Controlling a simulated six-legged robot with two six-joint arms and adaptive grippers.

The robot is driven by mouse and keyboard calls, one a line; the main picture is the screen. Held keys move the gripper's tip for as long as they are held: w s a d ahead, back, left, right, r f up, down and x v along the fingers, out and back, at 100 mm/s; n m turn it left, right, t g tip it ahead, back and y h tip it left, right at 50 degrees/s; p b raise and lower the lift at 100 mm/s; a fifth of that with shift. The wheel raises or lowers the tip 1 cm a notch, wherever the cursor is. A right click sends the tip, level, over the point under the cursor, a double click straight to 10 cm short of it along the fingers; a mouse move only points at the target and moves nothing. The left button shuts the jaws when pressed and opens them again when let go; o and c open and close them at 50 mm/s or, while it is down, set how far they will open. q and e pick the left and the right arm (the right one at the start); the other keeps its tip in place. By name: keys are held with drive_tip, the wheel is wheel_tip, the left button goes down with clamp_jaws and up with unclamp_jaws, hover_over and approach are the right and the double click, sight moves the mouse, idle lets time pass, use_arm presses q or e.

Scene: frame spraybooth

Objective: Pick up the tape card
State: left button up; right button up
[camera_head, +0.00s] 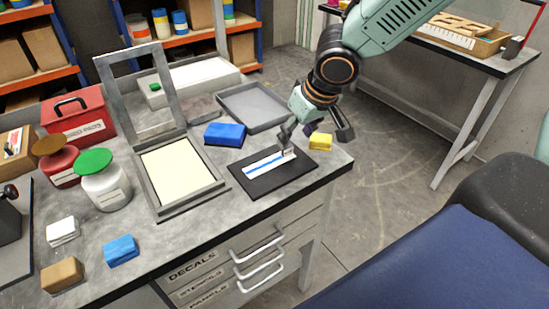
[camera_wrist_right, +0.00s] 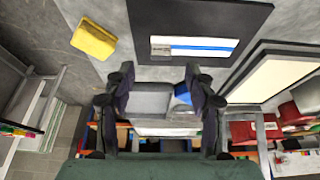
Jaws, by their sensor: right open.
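The tape card (camera_head: 264,165), a white strip with a blue stripe and a grey patch at one end, lies flat on a black mat (camera_head: 257,188) near the bench's right edge. It also shows in the right wrist view (camera_wrist_right: 210,43). My right gripper (camera_head: 316,134) is open and empty above the mat's right side, one finger close to the card's grey end. I cannot tell whether that finger touches it. In the right wrist view both fingers (camera_wrist_right: 158,82) stand apart, with the card beyond them. My left gripper is not in view.
A yellow block (camera_head: 320,142) sits just right of the mat, and a blue block (camera_head: 225,134) behind it. A grey tray (camera_head: 222,96) is at the back. A hinged frame (camera_head: 194,199) stands to the left. Jars, a red box (camera_head: 78,115) and more blocks fill the left side.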

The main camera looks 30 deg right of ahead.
sight(288, 147)
drive_tip(key=x, duration=0.4)
drive_tip(key=shift+w+f, duration=0.1)
drive_tip(key=shift+w, duration=0.05)
drive_tip(key=shift+w+a+f+b, duration=0.1)
drive_tip(key=shift+a+f+b, duration=0.15)
drive_tip(key=shift+f+b, duration=0.2)
drive_tip(key=shift+w+d+f, duration=0.15)
drive_tip(key=shift+d+f, duration=0.05)
drive_tip(key=shift+w, duration=0.1)
drive_tip(key=shift+c, duration=0.6)
drive_tip(key=shift+a+r, duration=0.15)
drive_tip(key=c, duration=0.8)
